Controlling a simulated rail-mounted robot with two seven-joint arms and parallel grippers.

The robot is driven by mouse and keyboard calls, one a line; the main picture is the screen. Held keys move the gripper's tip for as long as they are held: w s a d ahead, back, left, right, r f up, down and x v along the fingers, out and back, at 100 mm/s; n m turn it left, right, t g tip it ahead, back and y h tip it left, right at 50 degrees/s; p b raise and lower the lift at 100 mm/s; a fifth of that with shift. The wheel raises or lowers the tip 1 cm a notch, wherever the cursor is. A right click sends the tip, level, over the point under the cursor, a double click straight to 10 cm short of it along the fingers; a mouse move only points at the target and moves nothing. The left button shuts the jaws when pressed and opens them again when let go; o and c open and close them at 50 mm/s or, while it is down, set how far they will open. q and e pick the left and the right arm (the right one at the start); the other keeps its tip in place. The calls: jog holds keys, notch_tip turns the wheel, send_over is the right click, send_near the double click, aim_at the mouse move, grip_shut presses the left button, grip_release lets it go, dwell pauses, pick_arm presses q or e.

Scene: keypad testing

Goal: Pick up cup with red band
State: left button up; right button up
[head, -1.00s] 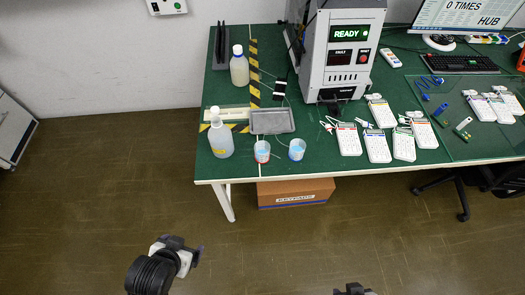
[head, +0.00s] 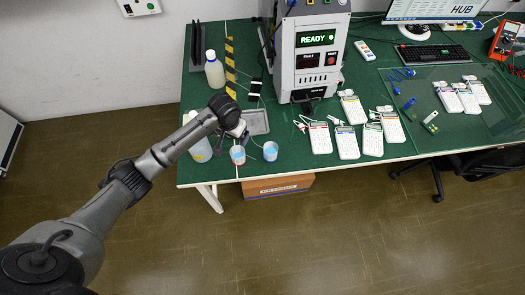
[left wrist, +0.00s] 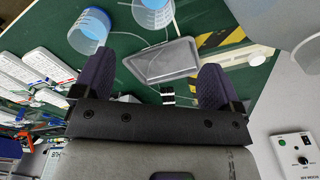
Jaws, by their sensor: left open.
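Two small clear cups with blue in them stand at the table's front edge. In the head view, the left cup (head: 237,156) seems to carry a thin red band, too small to be sure; the right cup (head: 270,152) looks blue. In the left wrist view, the cups are at the top: one cup (left wrist: 90,28) left and another cup (left wrist: 153,12) in the middle, partly cut off. My left gripper (head: 243,137) is above the table close to the left cup. In the left wrist view its fingers (left wrist: 155,82) are apart with nothing between them. My right gripper is out of view.
A grey tray (head: 258,121) lies behind the cups. Several keypads (head: 347,142) lie to the right, before the test machine (head: 308,75).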

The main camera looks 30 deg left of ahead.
pick_arm(q)
jog(key=n, duration=0.1)
jog(key=n+b, duration=0.2)
send_over(237, 156)
jog(key=s+d, duration=0.1)
notch_tip(237, 156, down, 8)
jog(key=shift+g, duration=0.4)
jog(key=shift+s+d+f+b, duration=0.1)
jog(key=shift+f+b, duration=0.05)
jog(key=shift+f, duration=0.85)
jog(key=shift+s+d+f+b, duration=0.1)
jog(key=shift+d+f, duration=0.05)
jog(key=shift+f, duration=0.9)
jog(key=shift+s+d+f+b, duration=0.1)
jog(key=shift+f+b, duration=0.05)
jog(key=shift+f, duration=0.85)
jog(key=c, duration=1)
